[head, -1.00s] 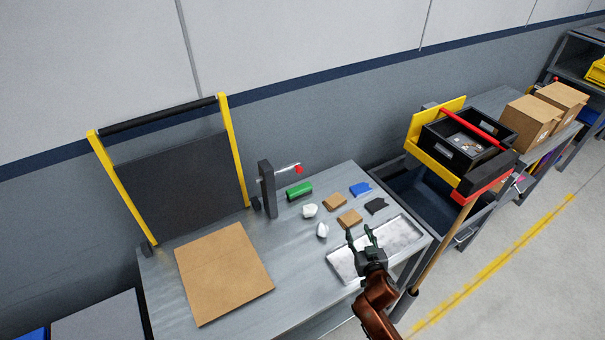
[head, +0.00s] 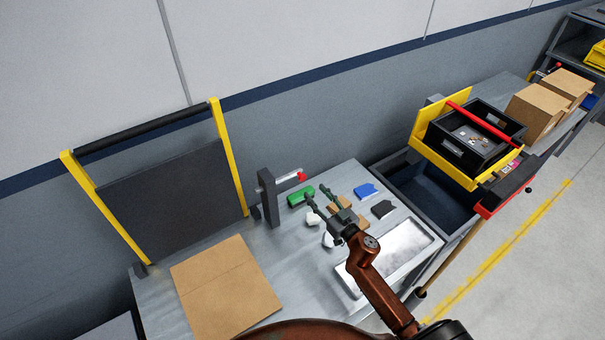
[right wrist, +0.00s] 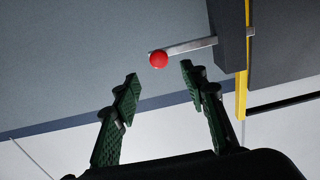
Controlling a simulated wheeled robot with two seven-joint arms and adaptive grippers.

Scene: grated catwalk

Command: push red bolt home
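The red bolt end (head: 302,176) is a round red knob on a grey metal rod (head: 288,180). The rod sticks out to the right of a dark upright post (head: 268,198) on the metal table. In the right wrist view the red knob (right wrist: 158,60) shows beyond the fingertips, with clear space between, and the rod runs right to the dark post (right wrist: 228,35). My right gripper (head: 318,193) is open and empty, its fingers pointing toward the knob from the front right; it also shows in the right wrist view (right wrist: 160,82). My left gripper is not in view.
A green block (head: 300,196) and several small blocks and white lumps lie on the table below the knob. A metal tray (head: 405,243) is at right, a brown board (head: 225,288) at left. A yellow-framed dark panel (head: 160,180) stands behind.

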